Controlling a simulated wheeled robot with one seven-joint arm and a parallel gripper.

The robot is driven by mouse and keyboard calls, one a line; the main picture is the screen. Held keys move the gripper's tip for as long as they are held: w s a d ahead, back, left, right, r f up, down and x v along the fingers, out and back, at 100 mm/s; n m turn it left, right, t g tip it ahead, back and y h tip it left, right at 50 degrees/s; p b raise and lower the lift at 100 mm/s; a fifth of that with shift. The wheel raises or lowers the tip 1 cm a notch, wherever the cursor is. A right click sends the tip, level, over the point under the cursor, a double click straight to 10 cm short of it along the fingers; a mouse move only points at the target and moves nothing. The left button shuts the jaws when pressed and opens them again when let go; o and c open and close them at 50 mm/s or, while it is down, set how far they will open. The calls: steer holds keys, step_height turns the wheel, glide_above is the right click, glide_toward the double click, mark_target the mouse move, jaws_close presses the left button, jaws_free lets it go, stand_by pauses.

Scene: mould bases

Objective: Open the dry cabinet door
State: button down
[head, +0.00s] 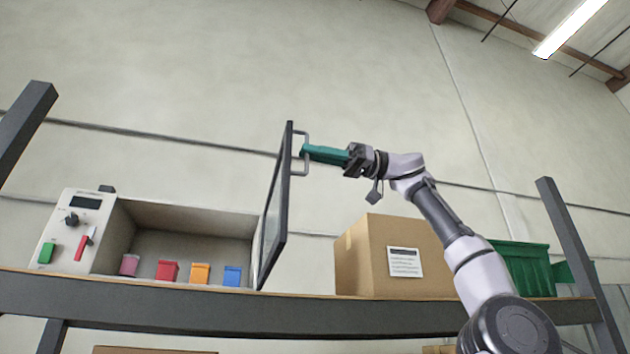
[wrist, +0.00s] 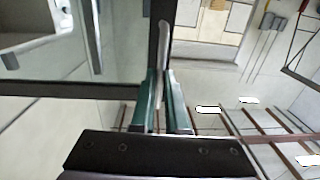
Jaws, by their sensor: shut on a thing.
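The dry cabinet (head: 182,218) sits on a shelf at the left in the head view, its inside exposed. Its dark-framed glass door (head: 273,215) stands swung out, seen nearly edge-on. The door handle (head: 305,152) is a grey bar on the door's outer edge. My gripper (head: 304,151) is shut on the handle with its teal fingers. In the wrist view the fingers (wrist: 162,105) close around the handle bar (wrist: 163,50), beside the dark door frame (wrist: 152,60). The lower part of the bar is hidden between the fingers.
Inside the cabinet stand several small coloured boxes (head: 200,272). A control panel (head: 68,232) is on its left. A cardboard box (head: 375,262) and a green crate (head: 522,268) stand on the shelf (head: 200,308) to the right of the door.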

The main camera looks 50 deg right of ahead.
steer(key=shift+d+r, duration=0.1)
steer(key=c, duration=0.9)
jaws_free()
steer(key=shift+w, duration=0.1)
steer(key=v, duration=1)
steer(key=shift+s+d, duration=0.25)
steer(key=shift+d, duration=0.05)
